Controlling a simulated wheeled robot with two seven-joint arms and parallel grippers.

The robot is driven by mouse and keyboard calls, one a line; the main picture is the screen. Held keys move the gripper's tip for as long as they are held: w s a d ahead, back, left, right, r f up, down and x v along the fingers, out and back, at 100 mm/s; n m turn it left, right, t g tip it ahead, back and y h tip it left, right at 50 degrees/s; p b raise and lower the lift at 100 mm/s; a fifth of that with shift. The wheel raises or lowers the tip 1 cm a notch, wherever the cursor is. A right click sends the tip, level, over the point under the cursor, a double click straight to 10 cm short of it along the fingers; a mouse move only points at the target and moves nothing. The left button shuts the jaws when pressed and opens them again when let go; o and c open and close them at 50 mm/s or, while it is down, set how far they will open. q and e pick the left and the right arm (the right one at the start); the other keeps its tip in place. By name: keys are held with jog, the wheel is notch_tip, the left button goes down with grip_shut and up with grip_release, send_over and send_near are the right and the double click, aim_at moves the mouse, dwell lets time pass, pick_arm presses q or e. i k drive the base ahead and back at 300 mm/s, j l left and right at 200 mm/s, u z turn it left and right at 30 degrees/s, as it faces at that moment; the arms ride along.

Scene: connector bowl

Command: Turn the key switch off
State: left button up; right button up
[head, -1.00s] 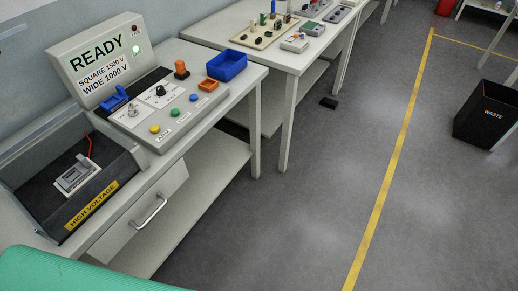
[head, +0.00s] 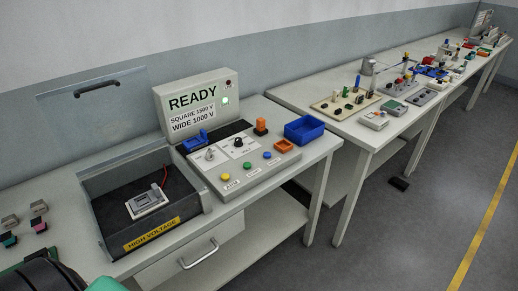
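The key switch (head: 210,154) looks like a small silver key-shaped piece on the left part of the sloping control panel (head: 227,187). It is too small to tell which way it is turned. A black knob (head: 239,142) sits to its right. The display box (head: 196,105) behind reads READY, SQUARE 1500 V, WIDE 1000 V, with a green lamp (head: 225,100) lit. Neither of my grippers shows in the head view.
Left of the panel is an open dark test bay (head: 103,226) labelled HIGH VOLTAGE, holding a grey device (head: 146,203). A drawer handle (head: 199,254) sticks out below.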

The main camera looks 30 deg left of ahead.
aim_at(209, 156)
jog(key=u, duration=1.35)
